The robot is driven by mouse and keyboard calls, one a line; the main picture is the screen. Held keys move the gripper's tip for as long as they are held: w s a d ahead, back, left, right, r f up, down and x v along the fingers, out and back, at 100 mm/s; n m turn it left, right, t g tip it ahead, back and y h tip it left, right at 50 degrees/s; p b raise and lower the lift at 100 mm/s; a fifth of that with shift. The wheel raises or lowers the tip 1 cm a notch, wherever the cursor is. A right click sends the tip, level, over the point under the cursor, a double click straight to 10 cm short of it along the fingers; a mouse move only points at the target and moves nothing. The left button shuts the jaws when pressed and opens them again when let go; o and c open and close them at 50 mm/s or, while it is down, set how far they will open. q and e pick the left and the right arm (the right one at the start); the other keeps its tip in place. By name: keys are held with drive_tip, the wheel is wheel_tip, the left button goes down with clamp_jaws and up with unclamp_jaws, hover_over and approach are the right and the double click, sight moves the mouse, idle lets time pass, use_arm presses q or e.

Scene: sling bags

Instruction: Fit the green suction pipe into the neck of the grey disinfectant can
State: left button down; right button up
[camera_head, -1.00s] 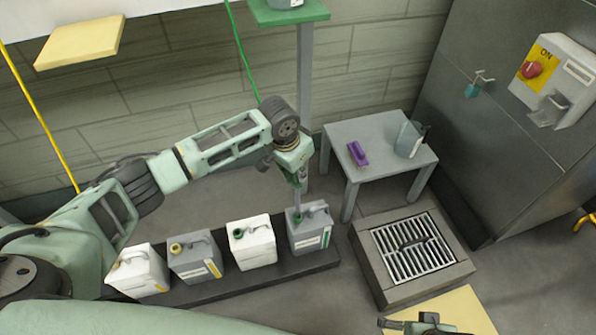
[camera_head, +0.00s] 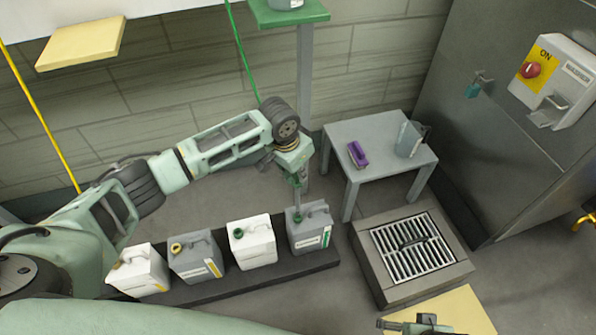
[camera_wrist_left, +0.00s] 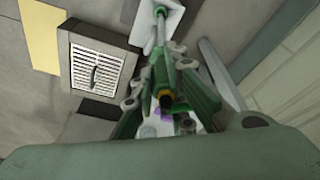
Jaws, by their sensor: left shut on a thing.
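My left gripper (camera_head: 297,178) is shut on the green suction pipe (camera_head: 298,200), which hangs nearly upright below it. The grey can with a green label (camera_head: 312,238) stands at the right end of the dark plinth. The pipe's lower end is at this can's neck; whether it is inside or just above is too small to tell. In the left wrist view the pipe (camera_wrist_left: 160,32) runs from the gripper (camera_wrist_left: 168,80) towards a pale can top. My right gripper (camera_head: 424,324) shows only partly at the bottom edge, and its jaws are unclear.
Along the dark plinth (camera_head: 215,289) stand a white can with green neck (camera_head: 255,248), a grey can with yellow neck (camera_head: 197,264) and a white can (camera_head: 140,275). A grey table (camera_head: 375,135) holds a purple brush (camera_head: 357,154) and a jug (camera_head: 409,140). A floor drain (camera_head: 412,248) lies right.

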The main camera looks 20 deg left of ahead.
drive_tip(key=shift+w+a+f, duration=0.2)
drive_tip(key=shift+w+f, duration=0.05)
drive_tip(key=shift+f, duration=0.4)
use_arm(q)
drive_tip(key=shift+p, duration=0.35)
use_arm(e)
drive_tip(key=shift+s+d+f, duration=0.1)
drive_tip(key=shift+s+f, duration=0.25)
drive_tip(key=shift+f, duration=0.5)
drive_tip(key=shift+r, duration=0.1)
